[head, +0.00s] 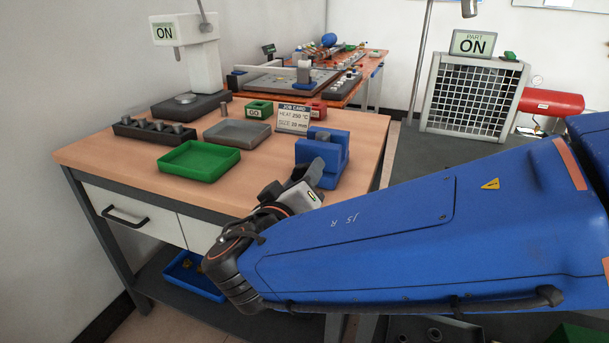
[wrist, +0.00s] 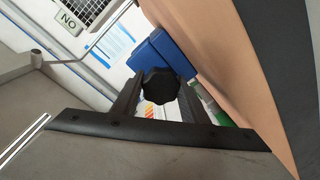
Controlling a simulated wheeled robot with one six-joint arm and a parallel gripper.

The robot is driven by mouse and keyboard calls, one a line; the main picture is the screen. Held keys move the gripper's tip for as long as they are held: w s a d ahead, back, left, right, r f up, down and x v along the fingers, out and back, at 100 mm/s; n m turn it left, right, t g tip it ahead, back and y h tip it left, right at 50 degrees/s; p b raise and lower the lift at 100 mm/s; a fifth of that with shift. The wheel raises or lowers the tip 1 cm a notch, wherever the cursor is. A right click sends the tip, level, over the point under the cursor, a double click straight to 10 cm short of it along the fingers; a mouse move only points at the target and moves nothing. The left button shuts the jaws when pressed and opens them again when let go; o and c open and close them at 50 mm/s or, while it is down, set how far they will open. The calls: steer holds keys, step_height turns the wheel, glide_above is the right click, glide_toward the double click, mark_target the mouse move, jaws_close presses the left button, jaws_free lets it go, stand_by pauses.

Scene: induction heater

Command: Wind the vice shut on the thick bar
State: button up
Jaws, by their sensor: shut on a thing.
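The blue vice (head: 334,150) stands at the right front of the wooden bench; its blue body also shows in the wrist view (wrist: 178,55). My gripper (head: 311,176) is at the near side of the vice. In the wrist view my gripper's two fingers lie either side of a black lobed knob (wrist: 160,87), and they are shut on it. The knob sits in front of the blue body. Several short dark cylinders stand in a black rack (head: 148,133) at the bench's left.
A green tray (head: 199,162) and a grey tray (head: 237,133) lie left of the vice. A job card (head: 293,118) reading 250 °C and what looks like 33 mm stands behind it. A white press-like machine (head: 187,65) is at the back left. My blue arm crosses the right foreground.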

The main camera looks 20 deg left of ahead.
steer(key=shift+f+m, duration=0.15)
steer(key=shift+m, duration=0.35)
steer(key=o, duration=1)
steer(key=s, duration=1.1)
steer(key=s+r, duration=0.1)
steer(key=s, duration=0.5)
steer(key=shift+s, duration=0.2)
